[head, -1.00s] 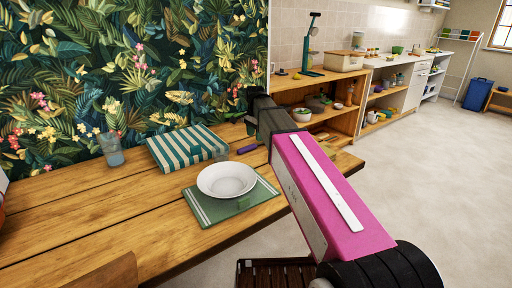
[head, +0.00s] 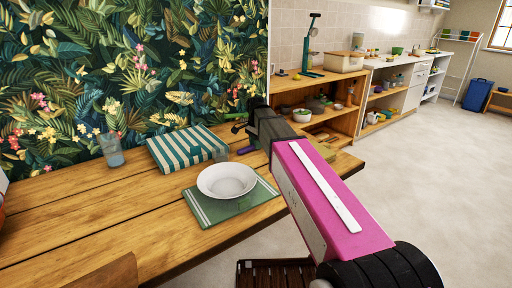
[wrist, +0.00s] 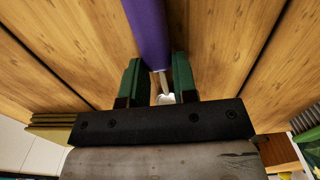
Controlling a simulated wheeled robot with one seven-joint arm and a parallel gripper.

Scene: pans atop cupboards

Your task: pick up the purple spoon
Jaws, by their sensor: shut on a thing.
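The purple spoon (wrist: 150,30) shows large in the wrist view, its thick purple handle running up out of the picture. Its thin metal neck lies between the two green fingers of my gripper (wrist: 157,64), and a pale shiny end shows nearer the palm. My gripper is shut on the spoon. In the head view a short purple piece of the spoon (head: 247,150) shows just below my gripper (head: 238,124), at the far right of the wooden table (head: 90,215). Most of the spoon is hidden there. I cannot tell whether it touches the table.
A white bowl (head: 227,180) stands on a green placemat (head: 215,215). A striped green-and-white item (head: 180,147), a clear glass nearby and another glass (head: 111,150) are on the table's left. A wooden shelf unit (head: 345,120) stands behind on the right.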

